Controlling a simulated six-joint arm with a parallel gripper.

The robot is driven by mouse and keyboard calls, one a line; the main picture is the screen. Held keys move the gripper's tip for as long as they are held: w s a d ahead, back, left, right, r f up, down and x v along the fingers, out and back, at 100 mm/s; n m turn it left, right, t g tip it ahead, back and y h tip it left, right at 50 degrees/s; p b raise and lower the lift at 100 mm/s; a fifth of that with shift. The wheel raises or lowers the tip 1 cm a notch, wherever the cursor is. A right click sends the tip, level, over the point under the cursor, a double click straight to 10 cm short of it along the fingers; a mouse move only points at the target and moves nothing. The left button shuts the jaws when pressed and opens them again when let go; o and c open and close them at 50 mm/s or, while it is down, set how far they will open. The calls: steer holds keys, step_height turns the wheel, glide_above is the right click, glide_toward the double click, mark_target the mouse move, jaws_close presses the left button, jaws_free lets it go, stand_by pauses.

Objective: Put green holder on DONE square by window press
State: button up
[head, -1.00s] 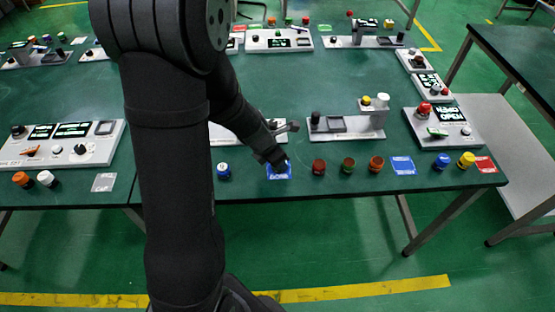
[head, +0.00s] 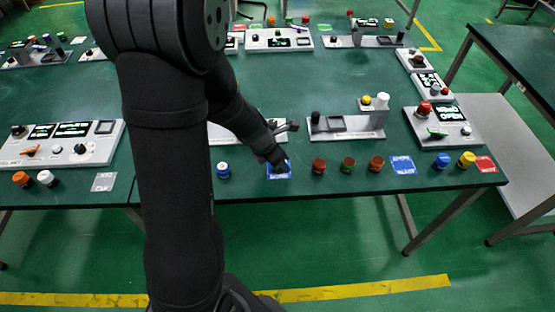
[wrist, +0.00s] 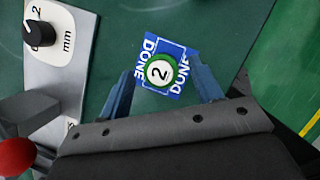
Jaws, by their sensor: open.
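The green holder (wrist: 160,72), a round piece with a white top marked "2", stands on the blue DONE square (wrist: 177,50) in the wrist view. The square's lettering shows on both sides of it. My gripper (wrist: 164,84) is open, with one blue-grey finger on either side of the holder.
A grey device with a black knob (wrist: 39,34) and "mm" marking lies left of the square. Red-brown holders (head: 318,166), another blue square (head: 403,165) and a red square (head: 486,164) line the front edge to the right. A blue-and-white holder (head: 223,170) stands left.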

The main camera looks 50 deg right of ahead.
steer(key=v, duration=1.1)
steer(key=shift+r, duration=0.2)
steer(key=shift+f, duration=0.2)
steer(key=x, duration=1.2)
steer(key=shift+a, duration=0.1)
steer(key=shift+r, duration=0.2)
